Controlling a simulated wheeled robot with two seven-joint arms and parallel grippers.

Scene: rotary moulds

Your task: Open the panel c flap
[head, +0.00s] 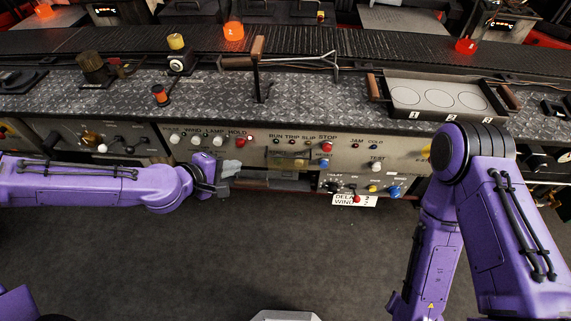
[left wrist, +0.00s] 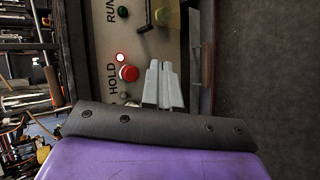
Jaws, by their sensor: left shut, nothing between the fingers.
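The front panel (head: 350,152) of the bench carries labels RUN, TRIP, SLIP and STOP, with lamps and knobs below. A dull yellowish-brown plate (head: 289,157) sits on it below the lamps; I cannot tell for sure whether this is the panel c flap, as no letter C is readable. My left gripper (head: 236,165) is in front of the panel below the HOLD button, left of that plate and apart from it. In the left wrist view its pale fingers (left wrist: 163,72) are together and empty, beside the red HOLD button (left wrist: 129,73). My right gripper is out of view.
Knobs and a white DELAY/WIND card (head: 354,200) are low on the panel. A black bent handle (left wrist: 149,18) is near the left fingers. The dark floor (head: 290,240) in front is clear.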

